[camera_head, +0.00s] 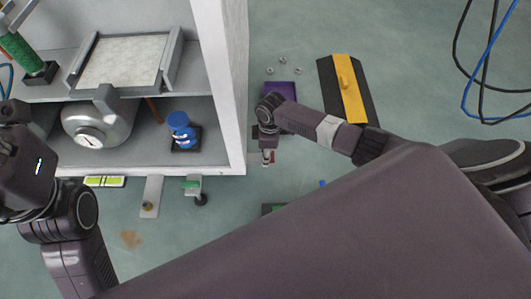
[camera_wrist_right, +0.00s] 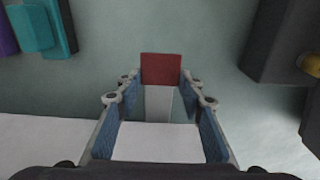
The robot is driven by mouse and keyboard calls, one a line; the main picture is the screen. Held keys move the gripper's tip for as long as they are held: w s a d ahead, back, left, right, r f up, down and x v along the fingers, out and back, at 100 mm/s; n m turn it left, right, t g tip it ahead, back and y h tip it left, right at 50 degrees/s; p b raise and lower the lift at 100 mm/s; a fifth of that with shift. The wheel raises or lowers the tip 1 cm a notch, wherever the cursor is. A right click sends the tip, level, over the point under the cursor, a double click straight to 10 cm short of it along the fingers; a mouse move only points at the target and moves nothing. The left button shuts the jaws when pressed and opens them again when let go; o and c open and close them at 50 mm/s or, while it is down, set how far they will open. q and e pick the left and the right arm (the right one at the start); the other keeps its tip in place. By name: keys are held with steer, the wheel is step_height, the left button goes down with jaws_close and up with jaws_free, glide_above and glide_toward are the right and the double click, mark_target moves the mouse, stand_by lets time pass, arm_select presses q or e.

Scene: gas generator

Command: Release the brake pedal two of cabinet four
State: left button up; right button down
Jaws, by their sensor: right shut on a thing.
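My right gripper (camera_head: 267,158) points down beside the right side wall of the white cabinet (camera_head: 236,90). In the right wrist view, its blue-padded fingers (camera_wrist_right: 158,115) are on both sides of a pale grey pedal (camera_wrist_right: 155,142) with a red end (camera_wrist_right: 161,68); it is shut on this pedal. The rest is hidden. My left arm is at the left edge, and its fingers are not visible.
A yellow and black block (camera_head: 346,90) and a purple object (camera_head: 281,91) lie on the floor. Cables (camera_head: 487,70) hang at upper right.

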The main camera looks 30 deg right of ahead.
steer(key=shift+w+a+r, duration=0.1)
steer(key=shift+a+r, duration=0.05)
steer(key=shift+a, duration=0.1)
steer(key=c, duration=1.6)
jaws_free()
steer(key=shift+o, duration=1.7)
steer(key=shift+d, duration=0.1)
step_height(320, 180, up, 12)
steer(key=shift+s+d, duration=0.2)
steer(key=shift+d, duration=0.15)
